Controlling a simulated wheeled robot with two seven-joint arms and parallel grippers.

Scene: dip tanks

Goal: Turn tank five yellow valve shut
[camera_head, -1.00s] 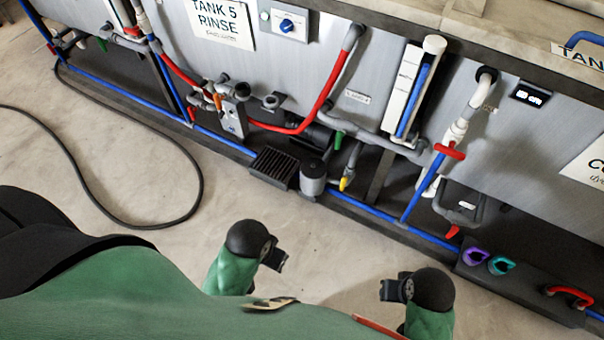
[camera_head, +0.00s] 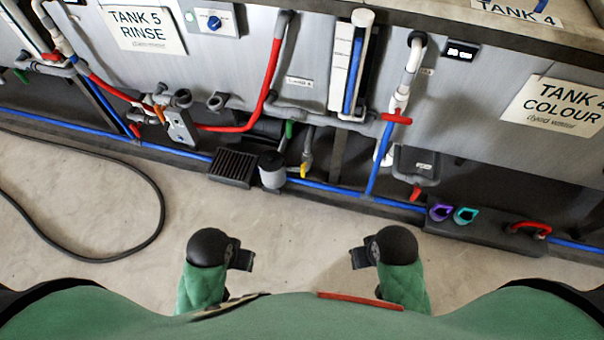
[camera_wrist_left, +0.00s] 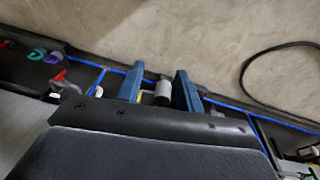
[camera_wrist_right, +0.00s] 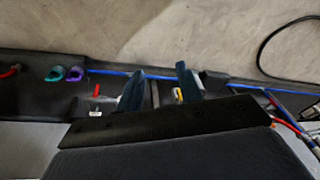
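A small yellow valve handle (camera_head: 304,169) sits low on a short grey pipe under the tank front, to the right of the "TANK 5 RINSE" sign (camera_head: 143,28). A green handle (camera_head: 289,129) is just above and left of it. In the right wrist view, the yellow handle (camera_wrist_right: 178,95) shows beyond my fingers. My left gripper (camera_head: 243,260) and right gripper (camera_head: 359,258) are both well short of the tanks, over the floor. The left wrist view shows its fingers (camera_wrist_left: 160,73) apart and empty; the right wrist view shows its fingers (camera_wrist_right: 160,71) apart and empty.
A grey cylinder (camera_head: 272,170) and a black grated box (camera_head: 233,167) stand left of the yellow handle. A blue pipe (camera_head: 335,188) runs along the base. A red handle (camera_head: 397,118) is to the right. A black hose (camera_head: 150,185) lies on the otherwise clear floor.

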